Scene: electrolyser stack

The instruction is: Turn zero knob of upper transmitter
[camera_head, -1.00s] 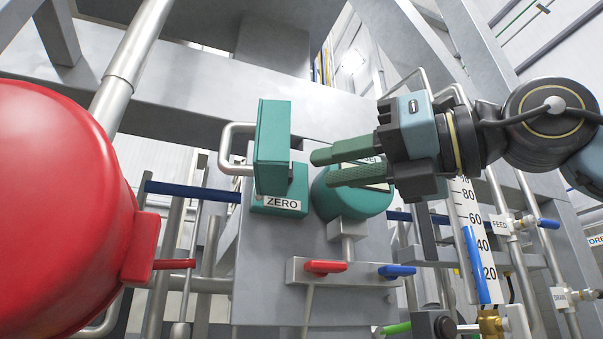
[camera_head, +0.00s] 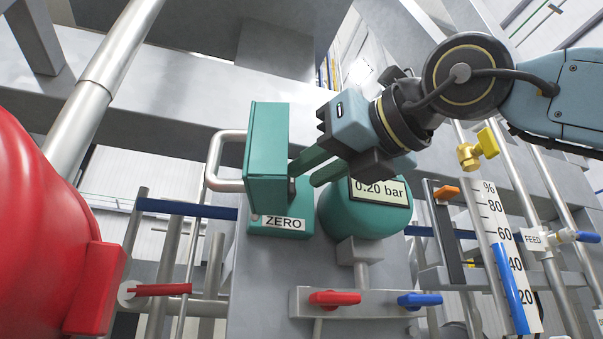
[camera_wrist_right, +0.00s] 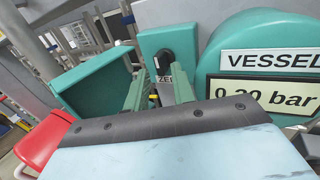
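The upper transmitter (camera_head: 362,215) is a round teal housing with a display reading 0.20 bar; it also shows in the right wrist view (camera_wrist_right: 225,65). Beside it is a teal box (camera_head: 262,232) labelled ZERO, with its cover (camera_head: 265,155) swung open. The black zero knob (camera_wrist_right: 161,62) shows on the box face in the right wrist view; in the head view it is mostly hidden behind the cover. My right gripper (camera_head: 303,172) is open, its two green fingers apart and pointing at the knob. The fingertips (camera_wrist_right: 160,78) appear just short of it; contact cannot be told. My left gripper is not in view.
A large red vessel (camera_head: 45,240) fills the left side. A grey handle pipe (camera_head: 215,165) stands left of the cover. Below are a red valve lever (camera_head: 335,298) and a blue one (camera_head: 420,299). A level gauge (camera_head: 505,260) is at right.

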